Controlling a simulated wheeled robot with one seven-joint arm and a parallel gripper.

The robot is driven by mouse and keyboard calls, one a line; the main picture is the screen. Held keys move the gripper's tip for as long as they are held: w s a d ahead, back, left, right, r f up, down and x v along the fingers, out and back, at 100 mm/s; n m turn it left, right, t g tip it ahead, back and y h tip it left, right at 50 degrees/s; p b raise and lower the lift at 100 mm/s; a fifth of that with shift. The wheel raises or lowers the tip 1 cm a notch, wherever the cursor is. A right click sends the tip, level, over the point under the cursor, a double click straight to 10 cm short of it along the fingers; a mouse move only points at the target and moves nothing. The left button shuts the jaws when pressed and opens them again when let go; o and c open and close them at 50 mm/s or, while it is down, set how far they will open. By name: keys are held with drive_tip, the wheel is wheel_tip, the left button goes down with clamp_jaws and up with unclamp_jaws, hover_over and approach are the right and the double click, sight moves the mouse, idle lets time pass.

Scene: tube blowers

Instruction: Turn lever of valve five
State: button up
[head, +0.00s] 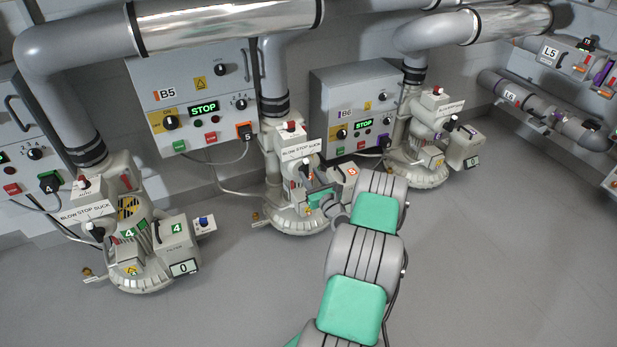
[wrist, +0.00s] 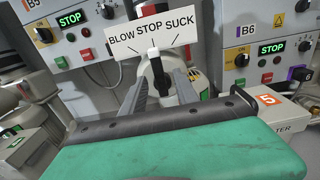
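Blower five (head: 285,217) stands in the middle of the head view, below the panel marked B5. Its white BLOW STOP SUCK sign (head: 301,149) faces me and is large in the wrist view (wrist: 152,34). The lever of valve five (wrist: 154,62), dark with a pale tip, stands upright under the word STOP. My gripper (wrist: 158,72) is open, with one finger on each side of the lever. I cannot tell whether either finger touches it. In the head view my gripper (head: 318,190) is at the front of blower five, partly hidden by my arm.
Panel B5 (head: 190,90) and panel B6 (head: 345,110) both show STOP. Blower four (head: 140,235) stands left and blower six (head: 415,165) stands right. An orange-labelled filter box (wrist: 270,112) is close to my gripper's right. Open grey floor (head: 490,260) lies at the front right.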

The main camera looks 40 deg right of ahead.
drive_tip(key=shift+x, duration=0.8)
drive_tip(key=shift+c, duration=0.3)
clamp_jaws()
